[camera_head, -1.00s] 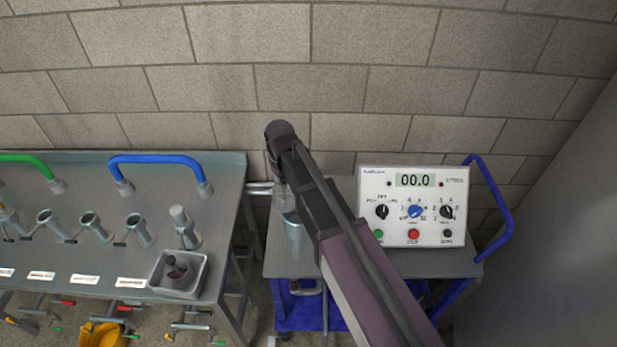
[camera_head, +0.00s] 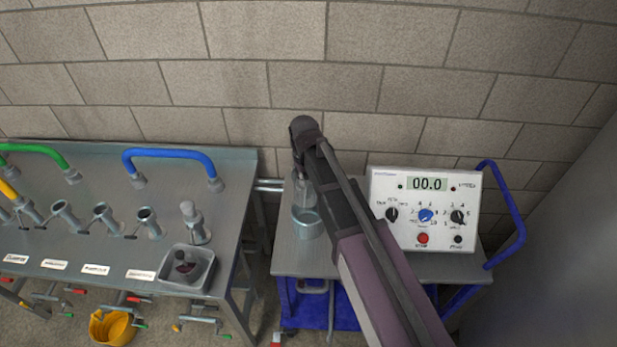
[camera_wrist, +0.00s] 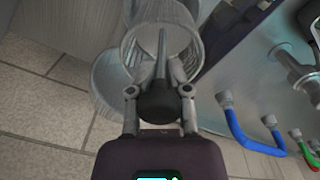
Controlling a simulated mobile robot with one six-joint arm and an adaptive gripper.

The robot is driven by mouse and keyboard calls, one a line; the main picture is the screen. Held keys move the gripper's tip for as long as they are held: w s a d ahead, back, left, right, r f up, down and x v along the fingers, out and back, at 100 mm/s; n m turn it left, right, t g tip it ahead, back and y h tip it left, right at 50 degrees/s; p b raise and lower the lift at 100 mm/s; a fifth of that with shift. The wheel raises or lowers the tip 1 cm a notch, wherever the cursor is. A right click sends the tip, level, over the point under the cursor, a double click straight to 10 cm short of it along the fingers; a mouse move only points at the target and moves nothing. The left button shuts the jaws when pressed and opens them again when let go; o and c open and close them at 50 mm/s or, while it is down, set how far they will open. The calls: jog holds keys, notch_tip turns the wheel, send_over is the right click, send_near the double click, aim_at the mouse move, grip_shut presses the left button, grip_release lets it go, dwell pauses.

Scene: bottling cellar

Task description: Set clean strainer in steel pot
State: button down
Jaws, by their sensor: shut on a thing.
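My gripper (camera_wrist: 158,93) is shut on the dark handle of the clean strainer, a pale mesh cylinder (camera_wrist: 184,40) hanging beyond the fingers in the wrist view. In the head view the strainer (camera_head: 302,188) hangs below the gripper end (camera_head: 304,155), partly hidden by my arm. The steel pot (camera_head: 307,228) stands on the cart just below it. In the wrist view the pot (camera_wrist: 108,78) shows partly behind the strainer, offset to the left. I cannot tell whether the strainer's lower end is inside the pot.
The grey cart (camera_head: 335,265) also carries a white meter box (camera_head: 410,240) right of the pot. Left is a steel bench (camera_head: 90,200) with pipe stubs, hoses and a tray (camera_head: 165,272) holding a dark-stained strainer (camera_head: 187,265). A block wall (camera_head: 230,60) closes the back.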

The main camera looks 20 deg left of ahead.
jog(key=shift+d+r, duration=0.2)
jog(key=shift+d, duration=0.05)
jog(key=shift+f+b, duration=0.3)
jog(key=shift+f+b, duration=6.3)
jog(key=shift+f+b, duration=0.4)
jog(key=shift+c, duration=2.4)
grip_release()
jog(key=shift+r, duration=0.2)
